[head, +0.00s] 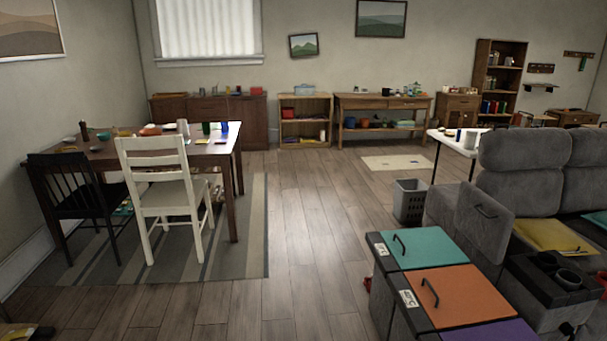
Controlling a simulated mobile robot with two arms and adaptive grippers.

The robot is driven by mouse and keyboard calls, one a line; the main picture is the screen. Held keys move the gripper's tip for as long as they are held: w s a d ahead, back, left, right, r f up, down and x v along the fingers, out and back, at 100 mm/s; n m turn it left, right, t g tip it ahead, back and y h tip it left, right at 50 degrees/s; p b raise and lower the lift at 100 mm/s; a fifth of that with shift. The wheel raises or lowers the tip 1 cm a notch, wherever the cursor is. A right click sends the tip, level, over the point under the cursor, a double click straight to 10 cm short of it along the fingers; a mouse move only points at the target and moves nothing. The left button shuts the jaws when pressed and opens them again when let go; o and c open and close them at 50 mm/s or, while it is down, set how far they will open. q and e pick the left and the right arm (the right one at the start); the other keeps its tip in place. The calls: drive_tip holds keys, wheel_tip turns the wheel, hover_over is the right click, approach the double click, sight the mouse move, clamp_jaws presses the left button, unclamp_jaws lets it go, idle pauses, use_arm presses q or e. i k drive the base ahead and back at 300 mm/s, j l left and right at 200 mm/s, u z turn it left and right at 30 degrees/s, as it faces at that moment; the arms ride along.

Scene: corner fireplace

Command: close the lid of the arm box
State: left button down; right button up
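The grey sofa (520,155) stands at the right. At its near end, a grey padded panel with a dark handle (484,212) stands raised and tilted; it looks like the open lid of the arm box. A dark tray with cup holders (555,275) lies just in front of it on the sofa arm. The inside of the arm box is hidden from here. Neither of my grippers is in view.
Bins with teal (425,248), orange (460,296) and purple (490,332) lids stand in front of the sofa. A grey basket (410,200) is behind them. A dining table (215,155) with a white chair (165,190) stands left. The middle floor is clear.

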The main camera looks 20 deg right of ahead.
sight(487, 225)
drive_tip(key=i+z, duration=0.4)
drive_tip(key=i+j+z, duration=0.1)
drive_tip(key=i+z, duration=0.25)
drive_tip(key=i, duration=0.3)
drive_tip(key=i+j+z, duration=0.25)
drive_tip(key=i+z, duration=0.15)
drive_tip(key=i+j+z, duration=0.15)
drive_tip(key=i+z, duration=0.15)
drive_tip(key=z, duration=0.15)
drive_tip(key=i+j+z, duration=0.25)
drive_tip(key=z, duration=0.2)
drive_tip(key=i+j+z, duration=0.25)
drive_tip(key=z, duration=0.2)
drive_tip(key=i+j+z, duration=0.1)
drive_tip(key=j+z, duration=0.35)
drive_tip(key=i+j+z, duration=0.1)
drive_tip(key=j+z, duration=0.3)
